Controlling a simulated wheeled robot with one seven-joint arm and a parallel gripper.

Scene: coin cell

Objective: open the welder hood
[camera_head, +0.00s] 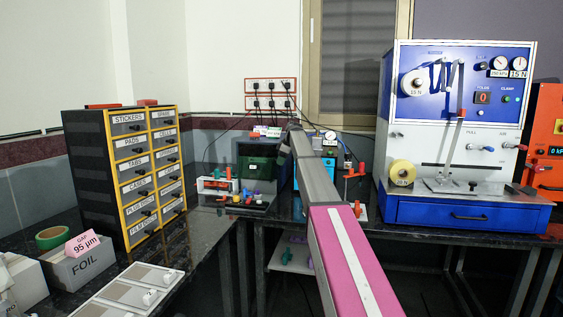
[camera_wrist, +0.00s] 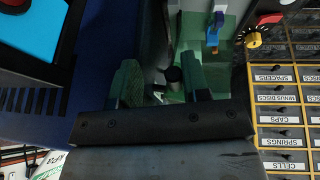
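My gripper (camera_wrist: 160,78) shows in the wrist view with its two greenish fingers spread apart. A dark round knob-like piece (camera_wrist: 173,78) shows between the fingers, nearer the right one; I cannot tell whether either touches it. Beyond is a pale green surface (camera_wrist: 190,30) with a small blue upright piece (camera_wrist: 213,38). In the head view my arm reaches to the back bench, and the gripper is hidden at its far end. I cannot tell which carries the welder hood.
A labelled drawer cabinet (camera_head: 130,175) stands at left; its drawers also show in the wrist view (camera_wrist: 283,115). A large blue and white machine (camera_head: 460,110) stands at right. A small rack (camera_head: 215,187) sits near the green box. Cables hang from the wall sockets (camera_head: 270,95).

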